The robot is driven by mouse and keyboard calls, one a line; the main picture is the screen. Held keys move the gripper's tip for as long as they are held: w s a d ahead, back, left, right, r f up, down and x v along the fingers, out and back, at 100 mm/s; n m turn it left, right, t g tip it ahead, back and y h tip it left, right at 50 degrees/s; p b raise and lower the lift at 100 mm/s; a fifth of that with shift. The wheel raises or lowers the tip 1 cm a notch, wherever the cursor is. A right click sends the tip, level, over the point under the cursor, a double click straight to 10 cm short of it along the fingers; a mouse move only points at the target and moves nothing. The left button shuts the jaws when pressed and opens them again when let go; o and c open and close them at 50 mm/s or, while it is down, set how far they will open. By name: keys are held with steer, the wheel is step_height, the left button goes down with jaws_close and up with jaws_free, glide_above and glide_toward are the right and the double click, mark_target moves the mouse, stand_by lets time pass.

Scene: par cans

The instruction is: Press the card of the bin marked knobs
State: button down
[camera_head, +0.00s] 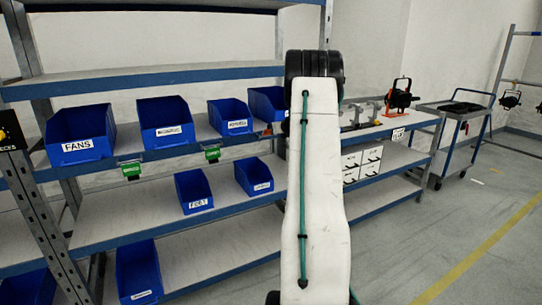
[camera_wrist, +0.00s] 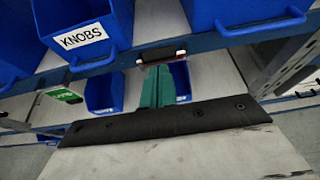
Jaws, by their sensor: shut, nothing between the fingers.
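The blue bin marked KNOBS (camera_wrist: 82,14) stands on the shelf at the upper left of the wrist view; its white label faces me. A card with a dark face and a red and white lower edge (camera_wrist: 162,55) hangs on the blue shelf edge, right of that bin. A green card (camera_wrist: 64,96) hangs at the left, below the bin. My gripper (camera_wrist: 158,72) is shut and empty, its teal fingertips just below the dark card; I cannot tell if they touch it. In the head view my arm hides the gripper, and the small labels are hard to read.
In the head view, the bin marked FANS (camera_head: 82,134) and other blue bins line the shelf (camera_head: 150,75) rack. Lower bins (camera_head: 193,191) stand on the shelf below. A workbench (camera_head: 410,125) and a trolley (camera_head: 455,125) stand at the right.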

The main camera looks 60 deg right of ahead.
steer(key=shift+w+d+r, duration=0.1)
steer(key=shift+w+d, duration=0.35)
steer(key=shift+w, duration=0.2)
steer(key=s+a+f, duration=0.2)
steer(key=s, duration=0.2)
step_height(320, 180, up, 10)
steer(key=shift+a, duration=0.15)
steer(key=shift+r, duration=0.1)
stand_by(0.7)
